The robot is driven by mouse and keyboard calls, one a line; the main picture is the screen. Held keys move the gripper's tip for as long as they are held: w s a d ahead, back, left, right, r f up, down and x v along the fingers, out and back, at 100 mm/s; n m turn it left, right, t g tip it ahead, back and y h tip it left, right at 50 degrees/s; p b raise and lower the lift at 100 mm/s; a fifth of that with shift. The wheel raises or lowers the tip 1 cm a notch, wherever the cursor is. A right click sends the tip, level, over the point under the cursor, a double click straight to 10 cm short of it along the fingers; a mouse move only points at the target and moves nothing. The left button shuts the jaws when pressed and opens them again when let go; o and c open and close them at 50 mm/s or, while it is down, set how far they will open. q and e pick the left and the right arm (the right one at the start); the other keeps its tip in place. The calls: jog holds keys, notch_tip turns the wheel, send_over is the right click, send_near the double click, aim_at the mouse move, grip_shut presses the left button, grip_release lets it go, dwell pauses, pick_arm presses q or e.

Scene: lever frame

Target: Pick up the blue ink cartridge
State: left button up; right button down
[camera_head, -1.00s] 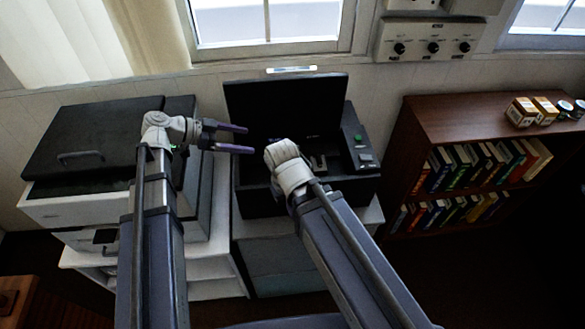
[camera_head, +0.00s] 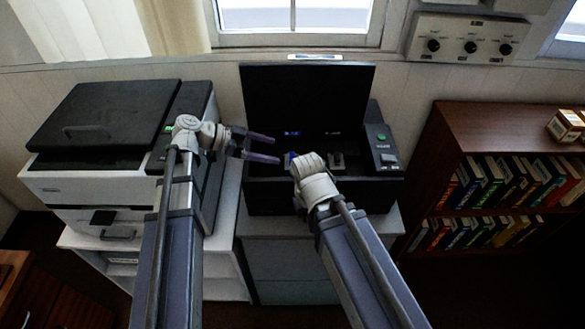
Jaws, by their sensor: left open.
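A black printer (camera_head: 262,196) with its lid (camera_head: 305,95) raised stands at the centre against the wall. A small blue patch, which may be the blue ink cartridge (camera_head: 289,158), shows in its opening just left of my right wrist; it is partly hidden and too small to be sure of. My left gripper (camera_head: 276,149) is open and empty, its two purple fingers pointing right over the printer's left part, close to the blue patch. My right arm's white wrist covers the front middle of the opening, and its gripper is hidden. A grey upright part (camera_head: 337,160) shows right of that wrist.
A white and black copier (camera_head: 75,185) stands at the left. The printer's control panel (camera_head: 383,148) is at its right side. A brown bookshelf (camera_head: 465,120) with books stands further right. A control box (camera_head: 468,38) hangs on the wall.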

aim_at(292, 156)
pick_arm(q)
jog(key=shift+b+x, duration=0.65)
jog(key=shift+x, duration=0.55)
jog(key=shift+d, duration=0.1)
jog(key=x, duration=0.1)
jog(key=b+x, duration=0.1)
jog(key=x, duration=0.1)
jog(key=b+x, duration=0.1)
jog(key=x, duration=0.1)
jog(key=shift+s+d+f, duration=0.1)
jog(key=shift+s, duration=0.2)
grip_shut()
